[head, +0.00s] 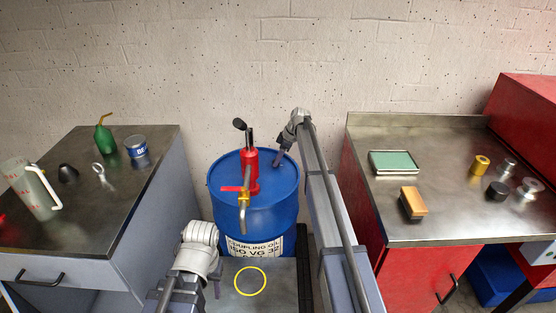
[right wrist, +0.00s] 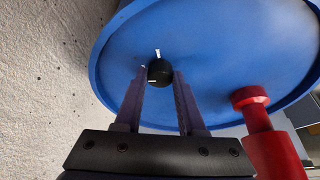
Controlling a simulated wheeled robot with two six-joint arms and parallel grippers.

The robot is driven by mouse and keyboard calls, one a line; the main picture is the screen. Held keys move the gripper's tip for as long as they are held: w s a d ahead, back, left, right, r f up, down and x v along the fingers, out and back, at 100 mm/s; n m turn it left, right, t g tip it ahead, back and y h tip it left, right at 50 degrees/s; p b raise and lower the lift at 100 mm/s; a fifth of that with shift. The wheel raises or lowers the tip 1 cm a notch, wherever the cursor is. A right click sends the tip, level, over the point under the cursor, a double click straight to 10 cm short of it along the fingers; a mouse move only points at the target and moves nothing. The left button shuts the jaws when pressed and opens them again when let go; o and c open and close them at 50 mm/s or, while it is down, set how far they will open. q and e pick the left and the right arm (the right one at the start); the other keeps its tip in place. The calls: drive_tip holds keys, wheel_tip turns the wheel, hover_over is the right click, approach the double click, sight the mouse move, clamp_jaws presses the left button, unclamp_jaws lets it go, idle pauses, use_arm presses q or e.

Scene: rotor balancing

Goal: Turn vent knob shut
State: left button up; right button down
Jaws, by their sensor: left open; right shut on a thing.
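The vent knob (right wrist: 160,75) is a small black round knob on the top of the blue drum (head: 226,192). In the right wrist view a white mark lies on the drum lid beyond the knob, and a short pale line shows on the knob's near left side. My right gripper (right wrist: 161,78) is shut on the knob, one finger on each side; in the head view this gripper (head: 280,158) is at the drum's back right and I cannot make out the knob. My left gripper (head: 216,287) is open and empty, low in front of the drum.
A red hand pump (head: 250,172) with a spout stands on the drum, left of my right gripper. A yellow ring (head: 250,281) marks the surface before the drum. The left bench (head: 120,186) and right bench (head: 450,215) hold loose items.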

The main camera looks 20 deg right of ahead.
idle(0.4)
drive_tip(key=c, duration=0.5)
unclamp_jaws()
drive_tip(key=p+v, duration=0.7)
drive_tip(key=v, duration=0.1)
drive_tip(key=shift+f, duration=0.1)
